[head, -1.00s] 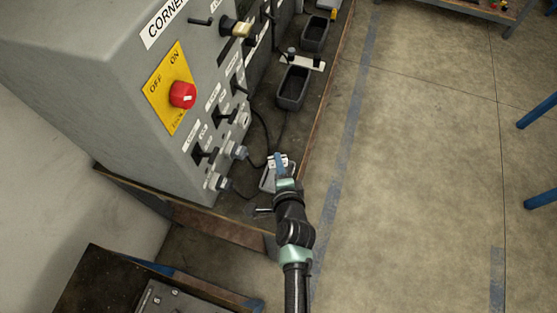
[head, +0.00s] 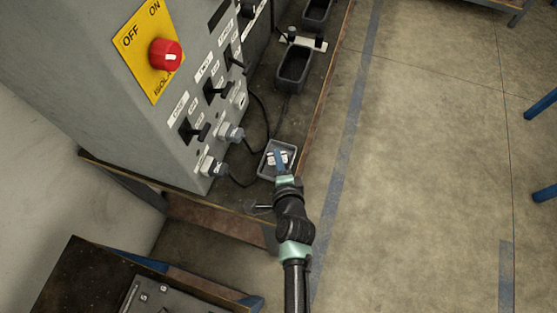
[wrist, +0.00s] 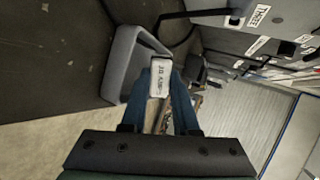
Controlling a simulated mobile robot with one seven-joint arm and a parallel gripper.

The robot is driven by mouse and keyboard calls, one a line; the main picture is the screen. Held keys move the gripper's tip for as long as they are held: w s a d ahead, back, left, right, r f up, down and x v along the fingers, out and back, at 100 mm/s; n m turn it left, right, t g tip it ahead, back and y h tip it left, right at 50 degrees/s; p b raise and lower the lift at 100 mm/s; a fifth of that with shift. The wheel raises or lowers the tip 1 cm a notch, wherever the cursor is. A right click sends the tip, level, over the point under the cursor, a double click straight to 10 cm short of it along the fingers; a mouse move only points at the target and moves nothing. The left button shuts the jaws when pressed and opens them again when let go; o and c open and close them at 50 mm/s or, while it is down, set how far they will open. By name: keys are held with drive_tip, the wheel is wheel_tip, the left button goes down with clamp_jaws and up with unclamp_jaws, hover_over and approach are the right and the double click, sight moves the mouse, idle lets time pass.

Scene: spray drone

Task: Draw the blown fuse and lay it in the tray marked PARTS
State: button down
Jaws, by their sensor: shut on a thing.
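My gripper (head: 280,164) is shut on a small pale fuse with printed lettering, seen between the blue fingertips in the wrist view (wrist: 160,78). The lettering looks like an amp rating. A small grey tray (head: 262,167) sits on the bench at its near end. In the head view the fingertips and the pale fuse overlap the tray's inside. In the wrist view the tray (wrist: 121,62) is just left of and beyond the fuse. I cannot tell the height of the fuse above the tray, and no mark on the tray is readable.
A grey panel with a red isolator knob (head: 165,54), black switches and plugs (head: 213,166) stands left of the tray. A black cable (head: 264,120) runs close by. A dark tray (head: 293,70) lies farther back. Open floor lies right.

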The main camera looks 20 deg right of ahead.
drive_tip(key=shift+f, duration=0.15)
drive_tip(key=c, duration=0.7)
unclamp_jaws()
drive_tip(key=shift+o, duration=0.5)
drive_tip(key=shift+s+f, duration=0.15)
drive_tip(key=shift+f, duration=0.05)
drive_tip(key=v, duration=1.3)
drive_tip(key=shift+w+r, duration=0.2)
drive_tip(key=shift+r, duration=0.1)
